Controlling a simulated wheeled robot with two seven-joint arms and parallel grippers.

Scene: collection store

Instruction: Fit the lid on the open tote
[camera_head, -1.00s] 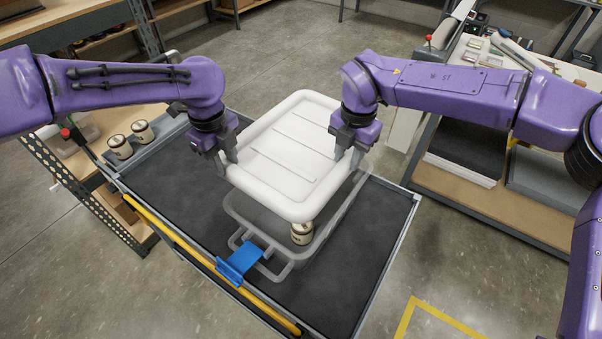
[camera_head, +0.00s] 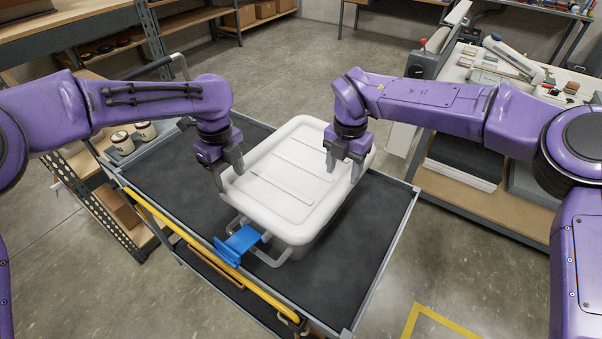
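The white lid (camera_head: 285,180) lies over the grey tote (camera_head: 318,237), covering its opening and looking level and close to the rim. The far rim is hidden, so I cannot tell whether it is pressed fully down all round. My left gripper (camera_head: 227,178) is at the lid's left edge with its fingers apart. My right gripper (camera_head: 343,168) is over the lid's right side, fingers also apart and holding nothing I can see. A blue tag or latch (camera_head: 238,243) is at the tote's near handle. The tote's contents are hidden.
The tote stands on a dark-matted cart (camera_head: 360,268) with a yellow front bar (camera_head: 180,230). A workbench (camera_head: 490,70) with tools is at right, shelving at left. The mat right of the tote is clear.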

